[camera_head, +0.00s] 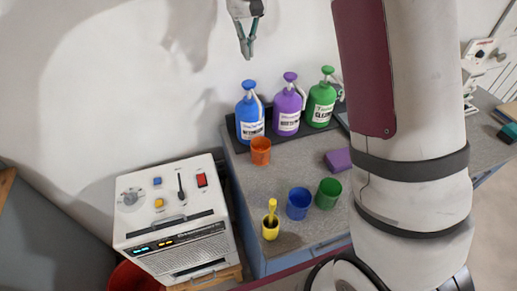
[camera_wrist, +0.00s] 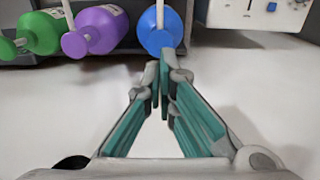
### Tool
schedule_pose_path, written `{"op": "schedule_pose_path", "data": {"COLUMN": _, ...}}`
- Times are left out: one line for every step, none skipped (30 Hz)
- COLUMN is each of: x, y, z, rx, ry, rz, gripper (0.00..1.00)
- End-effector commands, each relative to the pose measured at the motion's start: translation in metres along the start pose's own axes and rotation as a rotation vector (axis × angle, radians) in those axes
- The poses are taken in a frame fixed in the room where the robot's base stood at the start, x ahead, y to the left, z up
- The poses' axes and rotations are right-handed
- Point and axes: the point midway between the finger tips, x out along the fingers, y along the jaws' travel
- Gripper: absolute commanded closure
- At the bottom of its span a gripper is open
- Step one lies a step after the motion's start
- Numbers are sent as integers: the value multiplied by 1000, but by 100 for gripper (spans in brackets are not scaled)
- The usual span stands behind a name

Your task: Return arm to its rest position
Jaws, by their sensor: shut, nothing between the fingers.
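My gripper (camera_head: 246,47) is in the air at the top of the head view, above and behind the counter, in front of the white wall. Its teal fingers point down, and the tips meet with nothing between them. In the wrist view my gripper (camera_wrist: 160,95) is also shut and empty. My arm stands large at the right of the head view and hides part of the counter. The blue bottle (camera_head: 249,112), purple bottle (camera_head: 287,108) and green bottle (camera_head: 320,100) stand upright in a dark tray, lower than my gripper and apart from it.
The grey counter (camera_head: 260,185) holds an orange cup (camera_head: 261,151), a blue cup (camera_head: 299,203), a green cup (camera_head: 328,193), a yellow cup (camera_head: 270,229) with a yellow tool in it, and a purple block (camera_head: 338,159). A white control box (camera_head: 173,219) stands at left.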

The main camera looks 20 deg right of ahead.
Motion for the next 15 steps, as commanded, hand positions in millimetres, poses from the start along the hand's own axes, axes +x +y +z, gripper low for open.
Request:
{"op": "schedule_pose_path", "data": {"x": 0, "y": 0, "z": 0, "rx": 0, "ry": 0, "rz": 0, "gripper": 100}}
{"op": "schedule_pose_path", "data": {"x": 0, "y": 0, "z": 0, "rx": 0, "ry": 0, "rz": 0, "gripper": 100}}
{"op": "schedule_pose_path", "data": {"x": 0, "y": 0, "z": 0, "rx": 0, "ry": 0, "rz": 0, "gripper": 100}}
{"op": "schedule_pose_path", "data": {"x": 0, "y": 0, "z": 0, "rx": 0, "ry": 0, "rz": 0, "gripper": 100}}
{"op": "schedule_pose_path", "data": {"x": 0, "y": 0, "z": 0, "rx": 0, "ry": 0, "rz": 0, "gripper": 100}}
{"op": "schedule_pose_path", "data": {"x": 0, "y": 0, "z": 0, "rx": 0, "ry": 0, "rz": 0, "gripper": 100}}
{"op": "schedule_pose_path", "data": {"x": -1, "y": 0, "z": 1, "rx": 0, "ry": 2, "rz": 0, "gripper": 100}}
{"op": "schedule_pose_path", "data": {"x": -3, "y": 0, "z": 2, "rx": 1, "ry": 4, "rz": -1, "gripper": 100}}
{"op": "schedule_pose_path", "data": {"x": -6, "y": 0, "z": 5, "rx": 1, "ry": 9, "rz": -2, "gripper": 100}}
{"op": "schedule_pose_path", "data": {"x": -10, "y": 1, "z": 9, "rx": 2, "ry": 14, "rz": -3, "gripper": 100}}
{"op": "schedule_pose_path", "data": {"x": -15, "y": 1, "z": 13, "rx": 3, "ry": 22, "rz": -5, "gripper": 100}}
{"op": "schedule_pose_path", "data": {"x": -22, "y": 1, "z": 20, "rx": 4, "ry": 34, "rz": -8, "gripper": 100}}
{"op": "schedule_pose_path", "data": {"x": -28, "y": 2, "z": 27, "rx": 5, "ry": 45, "rz": -10, "gripper": 100}}
{"op": "schedule_pose_path", "data": {"x": -35, "y": 2, "z": 34, "rx": 6, "ry": 56, "rz": -12, "gripper": 100}}
{"op": "schedule_pose_path", "data": {"x": -44, "y": 2, "z": 46, "rx": 7, "ry": 72, "rz": -16, "gripper": 100}}
